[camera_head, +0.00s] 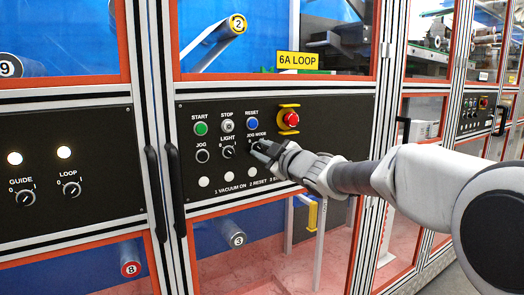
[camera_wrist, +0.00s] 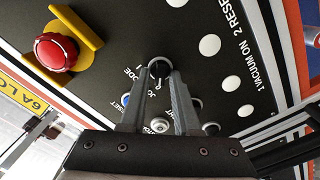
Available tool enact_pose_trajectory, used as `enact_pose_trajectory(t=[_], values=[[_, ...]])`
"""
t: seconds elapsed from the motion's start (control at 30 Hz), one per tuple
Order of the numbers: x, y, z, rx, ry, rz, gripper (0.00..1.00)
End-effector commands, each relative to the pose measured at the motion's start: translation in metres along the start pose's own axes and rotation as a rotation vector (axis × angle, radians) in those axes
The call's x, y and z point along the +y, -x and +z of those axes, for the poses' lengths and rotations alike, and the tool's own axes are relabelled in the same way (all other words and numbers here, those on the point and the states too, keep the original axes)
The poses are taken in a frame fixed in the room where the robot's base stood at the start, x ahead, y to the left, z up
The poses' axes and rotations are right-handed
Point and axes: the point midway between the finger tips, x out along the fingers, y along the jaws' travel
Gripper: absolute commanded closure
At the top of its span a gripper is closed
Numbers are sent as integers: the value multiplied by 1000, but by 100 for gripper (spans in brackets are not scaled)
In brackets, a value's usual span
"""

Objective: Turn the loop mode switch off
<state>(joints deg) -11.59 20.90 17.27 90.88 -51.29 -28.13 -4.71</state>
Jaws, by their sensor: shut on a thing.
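The black control panel (camera_head: 335,115) under the yellow "6A LOOP" sign (camera_head: 298,61) carries buttons and rotary switches. My gripper (camera_head: 261,151) is at the switch under a label that seems to read "JOG MODE". In the wrist view its fingers (camera_wrist: 160,74) are shut on that switch's dark knob (camera_wrist: 158,66), which is mostly hidden, so its setting cannot be read. A separate switch labelled "LOOP" (camera_head: 71,189) is on the left panel, away from my gripper, next to the "GUIDE" switch (camera_head: 25,197).
A red emergency stop (camera_head: 291,118) with a yellow guard sits just above my gripper. The light switch (camera_head: 228,152) and the blue reset button (camera_head: 252,124) are close by. Black door handles (camera_head: 174,187) stand out left of the panel.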

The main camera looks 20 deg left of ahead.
Motion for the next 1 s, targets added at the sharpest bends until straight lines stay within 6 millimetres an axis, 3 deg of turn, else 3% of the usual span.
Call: enact_pose_trajectory(t=[0.03, 0.07, 0.2, 0.23, 0.67, 1.0], values=[[0, 0, 0, 0, 1, 0, 100], [0, 0, 0, 0, 1, 0, 68], [0, 0, 0, 1, 0, 0, 43], [0, 0, 0, 0, 0, 0, 40], [1, 9, 0, 0, 0, 1, 40], [2, 70, 0, -2, 2, 3, 40]])
